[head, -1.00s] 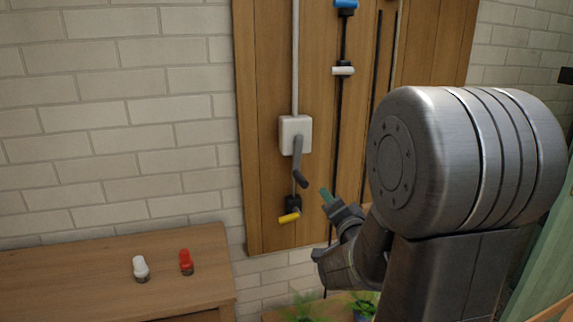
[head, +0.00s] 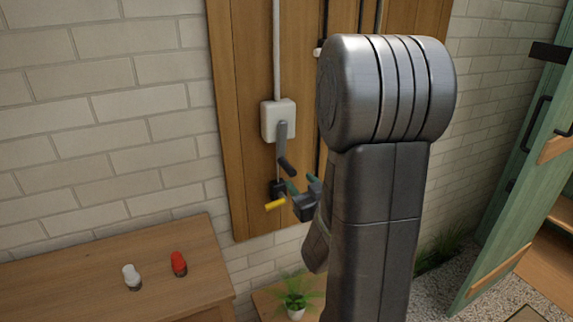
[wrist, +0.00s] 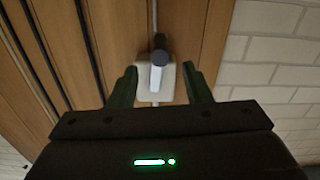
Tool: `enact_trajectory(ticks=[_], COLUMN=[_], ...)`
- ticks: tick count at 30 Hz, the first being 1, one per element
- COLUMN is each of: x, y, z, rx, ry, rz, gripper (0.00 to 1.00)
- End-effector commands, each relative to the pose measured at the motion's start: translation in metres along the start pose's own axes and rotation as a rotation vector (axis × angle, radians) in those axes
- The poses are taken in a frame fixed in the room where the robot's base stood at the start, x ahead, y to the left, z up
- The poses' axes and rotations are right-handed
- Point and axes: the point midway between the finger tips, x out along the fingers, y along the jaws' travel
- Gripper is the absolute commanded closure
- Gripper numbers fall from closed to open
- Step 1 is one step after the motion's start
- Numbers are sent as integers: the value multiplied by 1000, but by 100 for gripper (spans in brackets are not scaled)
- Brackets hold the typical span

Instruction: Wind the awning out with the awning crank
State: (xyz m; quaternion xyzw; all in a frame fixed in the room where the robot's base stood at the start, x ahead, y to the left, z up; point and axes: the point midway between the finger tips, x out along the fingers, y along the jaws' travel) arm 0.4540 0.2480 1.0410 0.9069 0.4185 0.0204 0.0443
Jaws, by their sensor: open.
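The awning crank is a grey arm (head: 283,140) with a dark grip (head: 288,166), hanging down from a white box (head: 270,121) on the wooden panel. My gripper (head: 301,184) is open and empty, just right of and below the grip in the head view. In the wrist view, the dark grip (wrist: 160,45) and the white box (wrist: 145,87) appear between my two green fingers (wrist: 161,82). The grip seems to lie beyond the fingertips; I see no contact. My arm hides part of the panel. The awning itself is not in view.
A yellow-handled lever (head: 275,204) sits just below the crank, close to my gripper. A wooden table (head: 95,260) at lower left bears a white-topped (head: 131,275) and a red-topped item (head: 179,262). A potted plant (head: 296,300) stands below. A green door (head: 515,180) is at right.

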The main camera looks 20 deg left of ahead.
Motion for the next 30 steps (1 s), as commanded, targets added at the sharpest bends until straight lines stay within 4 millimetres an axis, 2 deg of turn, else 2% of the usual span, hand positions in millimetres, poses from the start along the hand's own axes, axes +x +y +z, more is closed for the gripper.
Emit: enact_trajectory(ticks=[1, 6, 12, 18, 26, 30], x=[12, 48, 77, 89, 90, 90], y=[-1, 0, 0, 0, 0, 0], z=[-2, -2, -1, -1, 0, 0], rx=[1, 2, 2, 2, 2, 2], ry=[0, -1, -1, 0, 0, 0], rz=[-3, -2, 0, 0, 1, 1], gripper=[56, 56, 56, 56, 56, 83])
